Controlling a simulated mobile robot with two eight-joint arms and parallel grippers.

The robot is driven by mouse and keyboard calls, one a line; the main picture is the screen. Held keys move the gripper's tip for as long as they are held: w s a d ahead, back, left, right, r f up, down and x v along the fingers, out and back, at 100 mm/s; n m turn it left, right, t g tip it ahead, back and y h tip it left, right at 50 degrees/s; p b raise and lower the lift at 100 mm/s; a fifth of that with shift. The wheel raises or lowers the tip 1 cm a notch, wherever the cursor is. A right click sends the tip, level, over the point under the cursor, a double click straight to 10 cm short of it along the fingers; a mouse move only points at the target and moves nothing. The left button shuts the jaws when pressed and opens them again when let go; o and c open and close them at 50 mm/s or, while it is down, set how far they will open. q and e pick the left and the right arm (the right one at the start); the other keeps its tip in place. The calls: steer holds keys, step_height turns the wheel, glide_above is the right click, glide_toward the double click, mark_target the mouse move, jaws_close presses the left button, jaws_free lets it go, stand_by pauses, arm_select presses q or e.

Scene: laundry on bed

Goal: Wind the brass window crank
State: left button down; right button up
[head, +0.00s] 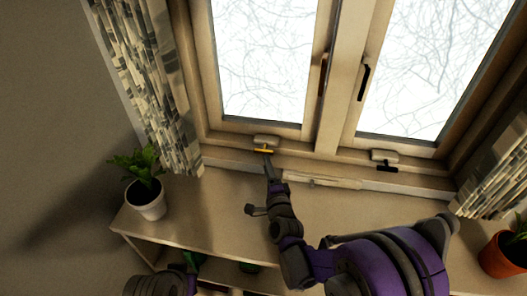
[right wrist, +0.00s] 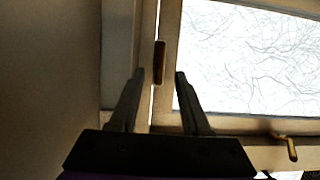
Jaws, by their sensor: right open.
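The brass window crank (head: 263,151) sits on the sill of the left window, below its cream housing. It also shows at the lower right of the right wrist view (right wrist: 291,149). My right gripper (head: 268,161) reaches up from below, with its tip close under the crank in the head view. In the right wrist view its two dark fingers (right wrist: 160,74) are apart with nothing between them, and the crank lies to their right. I cannot tell whether the tip touches the crank. Part of my left arm (head: 160,284) shows at the lower left; its gripper is not visible.
A black crank (head: 387,167) sits under the right window, and a black handle (head: 364,82) is on its frame. A potted plant (head: 147,204) stands left on the shelf top (head: 200,220). An orange pot (head: 503,252) is at right. Patterned curtains (head: 150,80) hang at both sides.

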mark_target(264, 151)
steer(key=w, duration=0.4)
steer(key=w+a+p, duration=0.1)
steer(key=w, duration=0.1)
steer(key=shift+w+a, duration=0.1)
steer(key=shift+w, duration=0.3)
jaws_close()
